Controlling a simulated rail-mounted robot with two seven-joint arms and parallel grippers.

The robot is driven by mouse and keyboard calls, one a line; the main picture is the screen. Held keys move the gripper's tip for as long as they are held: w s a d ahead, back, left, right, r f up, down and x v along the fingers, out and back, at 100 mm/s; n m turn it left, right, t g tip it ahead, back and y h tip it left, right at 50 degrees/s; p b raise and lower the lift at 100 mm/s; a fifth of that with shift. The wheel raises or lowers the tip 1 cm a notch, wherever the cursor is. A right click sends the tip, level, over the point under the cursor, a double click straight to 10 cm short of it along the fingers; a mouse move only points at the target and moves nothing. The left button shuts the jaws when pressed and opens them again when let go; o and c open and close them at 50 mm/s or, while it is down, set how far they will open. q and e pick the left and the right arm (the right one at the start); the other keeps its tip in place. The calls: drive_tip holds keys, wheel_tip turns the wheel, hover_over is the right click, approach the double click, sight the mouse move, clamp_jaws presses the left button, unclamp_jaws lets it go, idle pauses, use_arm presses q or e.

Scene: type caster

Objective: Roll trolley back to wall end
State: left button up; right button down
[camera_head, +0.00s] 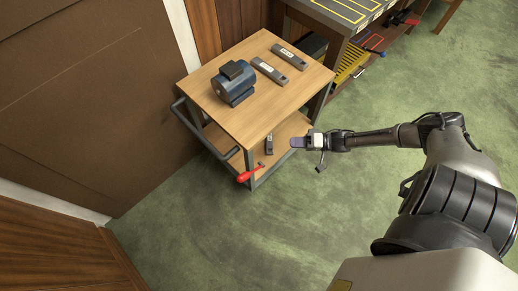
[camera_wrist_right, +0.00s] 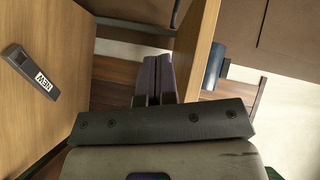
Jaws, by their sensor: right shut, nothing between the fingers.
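The trolley (camera_head: 250,118) stands near the brown wall in the head view. It has two wooden shelves, a dark metal frame and a dark push handle (camera_head: 205,132) on its left side. My right gripper (camera_head: 297,142) is shut and empty at the trolley's right side, near the lower shelf and below the top's edge. In the right wrist view its purple fingers (camera_wrist_right: 157,78) lie together beside the wooden top (camera_wrist_right: 199,40). The lower shelf (camera_wrist_right: 62,55) shows there too. I cannot tell whether the fingers touch the trolley. My left gripper is out of view.
A blue motor (camera_head: 233,82) and two dark labelled blocks (camera_head: 270,71) (camera_head: 290,56) lie on top. A bench (camera_head: 333,22) stands upper right. Green floor (camera_head: 240,235) is clear in front.

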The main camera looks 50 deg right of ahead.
drive_tip(key=w+a+r+m+y+b, duration=0.1)
drive_tip(key=w+a+r+m+b, duration=0.1)
drive_tip(key=w+a+b, duration=0.3)
drive_tip(key=w+a+m, duration=0.1)
drive_tip(key=w+a, duration=0.2)
drive_tip(key=a, duration=0.3)
drive_tip(key=shift+t, duration=0.3)
idle(0.4)
